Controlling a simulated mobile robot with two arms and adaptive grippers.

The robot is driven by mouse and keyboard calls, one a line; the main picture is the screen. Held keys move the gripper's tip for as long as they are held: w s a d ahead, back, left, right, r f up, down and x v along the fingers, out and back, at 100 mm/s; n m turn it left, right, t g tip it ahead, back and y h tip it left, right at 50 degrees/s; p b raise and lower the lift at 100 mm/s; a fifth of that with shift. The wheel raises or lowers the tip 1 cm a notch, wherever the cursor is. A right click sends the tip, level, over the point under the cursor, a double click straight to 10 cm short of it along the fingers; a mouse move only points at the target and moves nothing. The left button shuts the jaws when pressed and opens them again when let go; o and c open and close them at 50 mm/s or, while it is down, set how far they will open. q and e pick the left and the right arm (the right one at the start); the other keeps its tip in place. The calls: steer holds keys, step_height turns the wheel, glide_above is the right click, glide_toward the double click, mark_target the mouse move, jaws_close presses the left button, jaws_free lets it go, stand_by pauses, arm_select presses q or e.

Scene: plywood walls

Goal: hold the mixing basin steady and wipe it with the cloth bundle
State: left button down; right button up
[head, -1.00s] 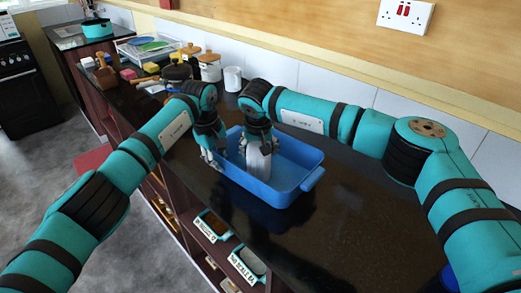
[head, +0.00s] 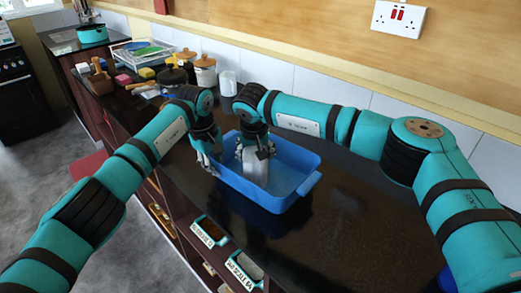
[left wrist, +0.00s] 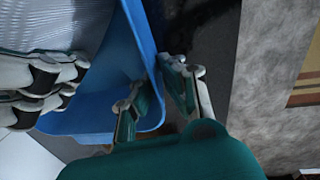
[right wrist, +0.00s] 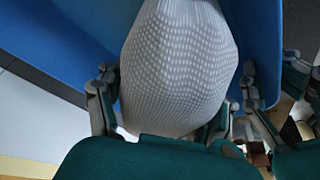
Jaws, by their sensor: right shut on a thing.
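The mixing basin (head: 294,204) is a blue rectangular tub with end handles, upright on the dark worktop. My left gripper (head: 205,165) is at its left end; in the left wrist view its fingers (left wrist: 155,92) straddle the basin's wall (left wrist: 140,45), one on each side, close against it. My right gripper (head: 255,146) reaches down into the basin, shut on the cloth bundle (head: 257,175). The bundle is pale grey, rounded and textured in the right wrist view (right wrist: 180,65), between the right fingers (right wrist: 165,105). Its underside is hidden.
The dark worktop (head: 350,220) is clear to the right of the basin. Lidded jars (head: 205,73), a white cup (head: 228,83) and a dark pot (head: 172,75) stand behind. Labelled shelf bins (head: 209,232) are below the front edge. A wall with a socket (head: 398,17) runs behind.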

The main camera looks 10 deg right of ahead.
steer(key=shift+a+r, duration=0.1)
steer(key=shift+r, duration=3)
steer(key=shift+r, duration=0.1)
steer(key=shift+r, duration=1.4)
steer(key=shift+s+d+f, duration=0.45)
steer(key=shift+d+f, duration=0.4)
steer(key=shift+f, duration=0.4)
steer(key=shift+s+d+f, duration=0.45)
steer(key=shift+d+f, duration=0.35)
steer(key=shift+f, duration=0.45)
steer(key=shift+s+d+f, duration=0.45)
steer(key=shift+d+f, duration=0.4)
steer(key=shift+f, duration=0.4)
